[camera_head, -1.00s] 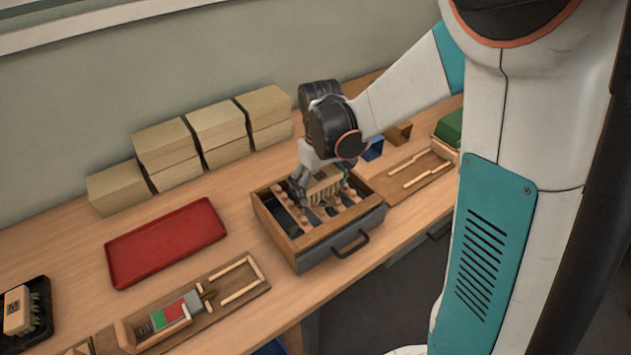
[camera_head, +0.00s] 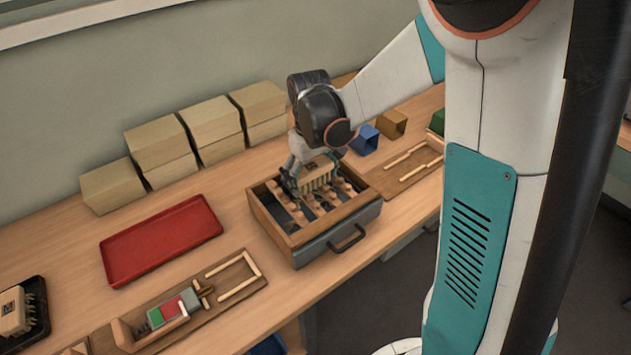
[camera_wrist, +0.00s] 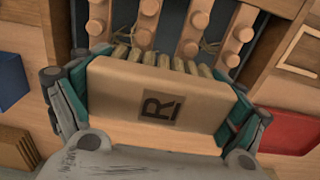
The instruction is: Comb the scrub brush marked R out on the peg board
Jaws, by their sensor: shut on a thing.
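The scrub brush marked R (camera_wrist: 110,98) is a pale wooden block with a dark R label and a row of bristle tufts. In the wrist view my gripper (camera_wrist: 155,108) is shut on its two ends. In the head view the brush (camera_head: 317,177) is over the peg board (camera_head: 322,207), an open wooden box with rows of pegs on bars and dark gaps between. The tufts point toward the pegs; I cannot tell whether they touch.
A red tray (camera_head: 160,240) lies left of the box. Another brush sits in a black tray (camera_head: 38,335) at far left. Stacked tan blocks (camera_head: 160,145) line the wall. Blue (camera_head: 365,139) and brown bins stand behind right.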

